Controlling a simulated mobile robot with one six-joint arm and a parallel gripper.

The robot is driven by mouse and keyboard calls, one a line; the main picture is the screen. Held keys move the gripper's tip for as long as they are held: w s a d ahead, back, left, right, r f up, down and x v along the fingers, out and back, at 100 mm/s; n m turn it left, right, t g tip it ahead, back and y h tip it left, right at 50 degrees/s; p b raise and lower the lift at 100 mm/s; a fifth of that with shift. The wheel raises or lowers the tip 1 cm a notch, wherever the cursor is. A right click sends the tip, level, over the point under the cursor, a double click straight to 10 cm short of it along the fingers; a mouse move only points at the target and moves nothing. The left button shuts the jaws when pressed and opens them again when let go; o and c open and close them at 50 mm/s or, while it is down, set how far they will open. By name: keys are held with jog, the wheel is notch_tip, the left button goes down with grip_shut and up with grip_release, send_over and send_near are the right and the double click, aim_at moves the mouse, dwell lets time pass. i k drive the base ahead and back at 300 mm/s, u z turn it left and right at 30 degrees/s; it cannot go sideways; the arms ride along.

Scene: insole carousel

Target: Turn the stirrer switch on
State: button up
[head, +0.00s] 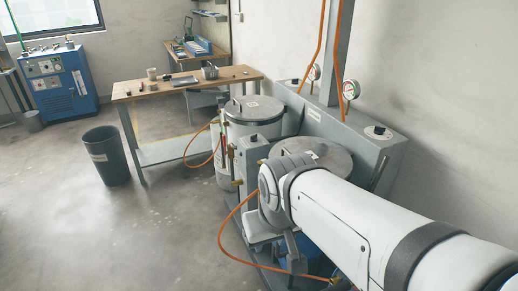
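No switch in the head view is readable as the stirrer switch. A dark knob on a pale round plate (378,131) sits on top of the grey housing (385,148) at right. A small dark knob (254,137) tops a narrow grey box (253,160) between two lidded tanks, the rear tank (252,109) and the front tank (325,158). My white arm reaches in from the lower right, over the front tank. Its wrist end is beside the grey box. My gripper is not clearly visible; a dark piece below the wrist may be part of it.
Two pressure gauges (350,90) and orange hoses (232,221) surround the tanks. A wooden workbench (187,82) with small items stands behind. A grey bin (107,156) and a blue machine (62,82) are at left. The floor (80,235) at lower left is clear.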

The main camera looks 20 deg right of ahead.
aim_at(254, 139)
jog(key=k, duration=1.1)
jog(key=u, duration=0.65)
jog(key=i, duration=2.1)
jog(key=z, duration=0.6)
jog(key=i, duration=1.4)
jog(key=z, duration=1.05)
jog(key=k, duration=0.8)
jog(key=z, duration=0.2)
jog(key=i, duration=0.5)
jog(key=u, duration=0.1)
